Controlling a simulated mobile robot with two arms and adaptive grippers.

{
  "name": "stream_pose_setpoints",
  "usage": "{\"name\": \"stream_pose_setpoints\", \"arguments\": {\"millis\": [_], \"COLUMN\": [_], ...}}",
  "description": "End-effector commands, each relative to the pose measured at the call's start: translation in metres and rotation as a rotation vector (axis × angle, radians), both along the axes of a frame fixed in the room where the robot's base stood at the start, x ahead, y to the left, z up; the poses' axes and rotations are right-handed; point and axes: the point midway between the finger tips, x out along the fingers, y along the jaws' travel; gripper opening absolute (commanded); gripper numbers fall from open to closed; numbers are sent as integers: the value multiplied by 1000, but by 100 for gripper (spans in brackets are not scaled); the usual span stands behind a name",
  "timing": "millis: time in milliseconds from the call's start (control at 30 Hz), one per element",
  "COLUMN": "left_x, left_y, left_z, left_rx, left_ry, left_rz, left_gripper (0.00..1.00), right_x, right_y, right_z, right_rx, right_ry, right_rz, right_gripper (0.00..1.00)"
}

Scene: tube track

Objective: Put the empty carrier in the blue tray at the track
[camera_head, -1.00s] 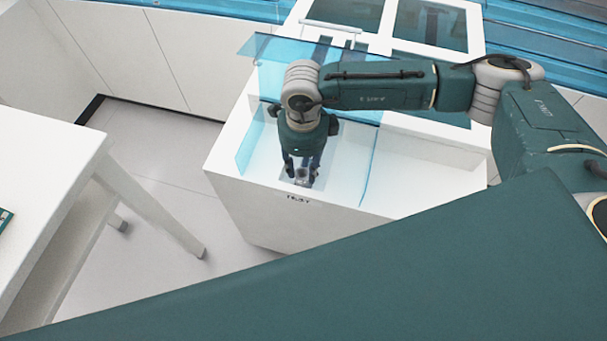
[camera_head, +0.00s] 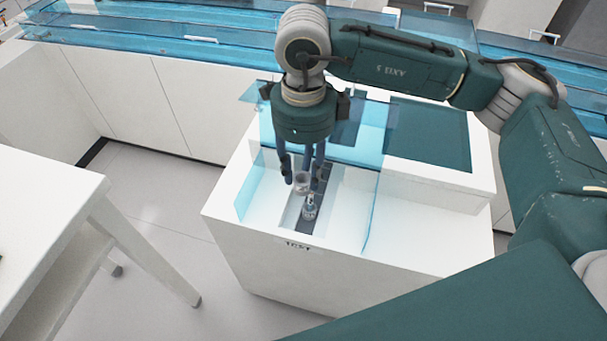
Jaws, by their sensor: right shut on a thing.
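My right gripper (camera_head: 302,180) points down over the white TEST station (camera_head: 420,221). It is shut on a small grey, cup-like carrier (camera_head: 302,185), held above the station's dark strip (camera_head: 294,222). Whether anything sits inside it is too small to tell. A second small, clear-and-grey piece (camera_head: 310,208), perhaps another carrier, stands on the dark strip just below and right of the held one. My left gripper is not in view. I cannot make out a blue tray for certain. The blue see-through track (camera_head: 150,30) runs along the back.
Clear blue panels (camera_head: 250,188) stand at the left and right of the station's strip. A teal panel (camera_head: 430,135) covers the station's back right. A white table (camera_head: 40,190) stands at the left, with free floor (camera_head: 165,235) between it and the station.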

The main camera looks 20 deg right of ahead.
Motion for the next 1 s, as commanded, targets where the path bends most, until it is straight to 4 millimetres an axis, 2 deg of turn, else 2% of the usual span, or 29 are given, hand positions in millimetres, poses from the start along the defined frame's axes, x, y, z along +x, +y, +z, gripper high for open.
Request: {"name": "stream_pose_setpoints", "arguments": {"millis": [600, 1000], "left_x": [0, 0], "left_y": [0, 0], "left_z": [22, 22], "left_rx": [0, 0], "left_ry": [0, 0], "left_rz": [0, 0], "left_gripper": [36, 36], "right_x": [0, -1], "right_y": [0, -1], "right_z": [50, 51], "right_rx": [1, 0], "right_ry": [-1, 0], "right_rz": [0, 23], "right_gripper": [5, 5]}}
